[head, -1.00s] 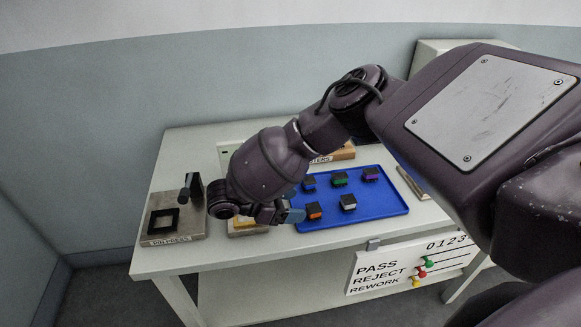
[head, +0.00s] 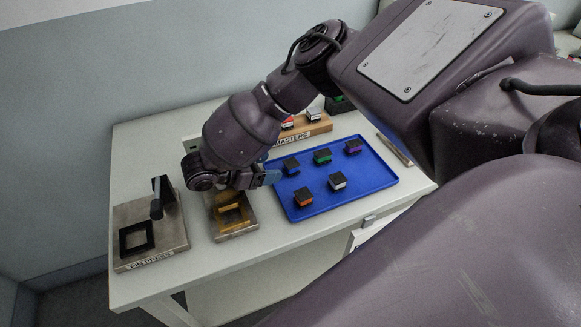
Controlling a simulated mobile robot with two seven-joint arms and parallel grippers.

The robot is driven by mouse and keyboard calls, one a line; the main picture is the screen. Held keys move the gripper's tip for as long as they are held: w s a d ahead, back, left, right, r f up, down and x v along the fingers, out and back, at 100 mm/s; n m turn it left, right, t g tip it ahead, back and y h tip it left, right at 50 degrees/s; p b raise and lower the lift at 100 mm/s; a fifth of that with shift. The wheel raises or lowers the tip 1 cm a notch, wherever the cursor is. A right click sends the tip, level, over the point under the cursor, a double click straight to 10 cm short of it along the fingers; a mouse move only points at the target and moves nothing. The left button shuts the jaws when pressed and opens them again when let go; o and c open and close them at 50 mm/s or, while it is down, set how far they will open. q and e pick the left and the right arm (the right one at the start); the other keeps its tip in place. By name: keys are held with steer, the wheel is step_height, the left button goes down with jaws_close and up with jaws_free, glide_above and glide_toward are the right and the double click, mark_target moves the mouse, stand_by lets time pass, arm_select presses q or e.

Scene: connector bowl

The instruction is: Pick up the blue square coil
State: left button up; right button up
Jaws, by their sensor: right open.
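The blue square coil (head: 291,168) sits in the blue tray (head: 352,202), at the tray's back left; its top is black and its side blue. My right gripper (head: 268,177) is just left of the coil, at the tray's left edge. It is open, and nothing shows held in it. Its fingers overlap in this view, and I cannot tell its height above the table. My left gripper is not in view.
Green (head: 322,156), purple (head: 353,146), orange (head: 303,197) and white (head: 337,181) coils share the tray. A masters block (head: 318,127) stands behind it. A metal fixture with a yellow frame (head: 235,225) and the pin press (head: 150,235) stand left.

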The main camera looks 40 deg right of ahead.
mark_target(286, 165)
steer(key=shift+b+x, duration=0.35)
steer(key=shift+x, duration=2.3)
steer(key=shift+s, duration=0.1)
steer(key=c, duration=1)
